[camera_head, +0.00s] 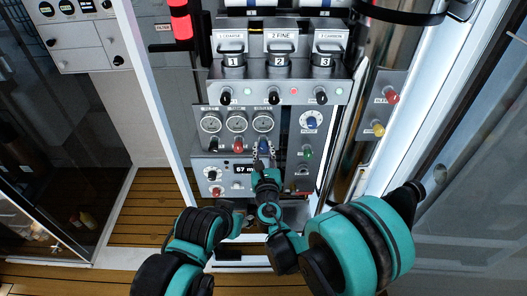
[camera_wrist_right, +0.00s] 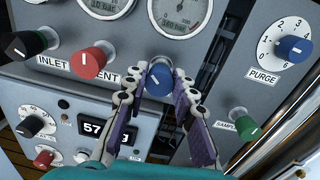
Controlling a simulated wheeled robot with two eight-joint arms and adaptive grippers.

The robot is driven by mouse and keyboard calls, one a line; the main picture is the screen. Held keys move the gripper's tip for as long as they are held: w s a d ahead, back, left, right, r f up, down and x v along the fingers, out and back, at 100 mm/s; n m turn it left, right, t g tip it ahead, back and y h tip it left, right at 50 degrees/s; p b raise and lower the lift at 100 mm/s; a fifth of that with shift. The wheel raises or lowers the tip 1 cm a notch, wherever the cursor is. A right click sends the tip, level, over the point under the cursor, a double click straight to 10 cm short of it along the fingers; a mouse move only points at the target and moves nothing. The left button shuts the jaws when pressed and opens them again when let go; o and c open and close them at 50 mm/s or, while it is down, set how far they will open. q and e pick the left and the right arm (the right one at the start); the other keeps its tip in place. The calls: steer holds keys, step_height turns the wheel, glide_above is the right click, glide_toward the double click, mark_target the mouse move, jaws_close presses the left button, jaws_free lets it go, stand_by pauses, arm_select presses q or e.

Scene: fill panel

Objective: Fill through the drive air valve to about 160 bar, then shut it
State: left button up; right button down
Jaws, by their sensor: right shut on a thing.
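A blue knob (camera_head: 263,146) sits below the right one of three round gauges (camera_head: 263,122) on the grey panel. My right gripper (camera_head: 263,155) is shut on this knob. The right wrist view shows the blue knob (camera_wrist_right: 159,78) between the two finger pads, with its white mark visible. The fingers hide its label, so I cannot read whether it is the drive air valve. The gauge above the knob (camera_wrist_right: 178,12) is cut off at the top of the wrist view and its needle is unclear. My left arm (camera_head: 190,245) is low in front; its fingers are not clear.
Left of the blue knob are a red vent knob (camera_wrist_right: 90,62) and a black inlet knob (camera_wrist_right: 28,45). A digital display (camera_wrist_right: 95,127) begins with 57. A blue purge knob (camera_wrist_right: 292,47) and green sample knob (camera_wrist_right: 240,122) stand to the right. A glass door (camera_head: 450,180) is farther right.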

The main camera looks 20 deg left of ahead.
steer(key=m+b, duration=0.1)
steer(key=m, duration=0.3)
steer(key=shift+m, duration=0.4)
steer(key=m, duration=0.4)
steer(key=shift+d+m, duration=0.1)
steer(key=shift+m, duration=0.3)
steer(key=shift+t+h, duration=0.3)
steer(key=c, duration=1.2)
jaws_free()
steer(key=v, duration=0.7)
steer(key=shift+s+d, duration=0.1)
steer(key=shift+s, duration=0.1)
